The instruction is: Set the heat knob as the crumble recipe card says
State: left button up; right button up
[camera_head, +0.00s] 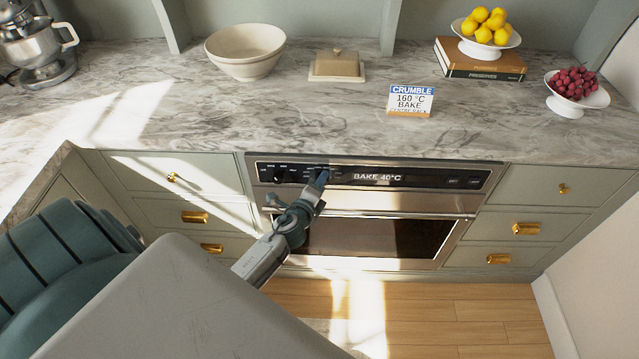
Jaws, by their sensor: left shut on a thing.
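The crumble recipe card (410,101) stands on the marble counter and reads "CRUMBLE 160 °C BAKE", with a smaller line below that is hard to read. The oven (450,221) is built in under the counter. Its display (377,177) reads "BAKE 40°C". My left gripper (320,179) is at the control panel, left of the display, shut on the heat knob, which the fingers mostly hide. Another dark knob (280,175) shows further left on the panel. My right gripper is not in view.
On the counter stand a cream bowl (245,50), a butter dish (337,66), a lemon stand (487,45) on books (480,64), a dish of red fruit (577,92) and a mixer (38,45). The oven handle (370,213) runs below the panel. Drawers flank the oven.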

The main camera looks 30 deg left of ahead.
pick_arm(q)
jog(key=o, duration=1)
jog(key=b+v, duration=0.2)
jog(key=v, duration=0.8)
jog(key=shift+s, duration=0.4)
jog(key=shift+d, duration=0.15)
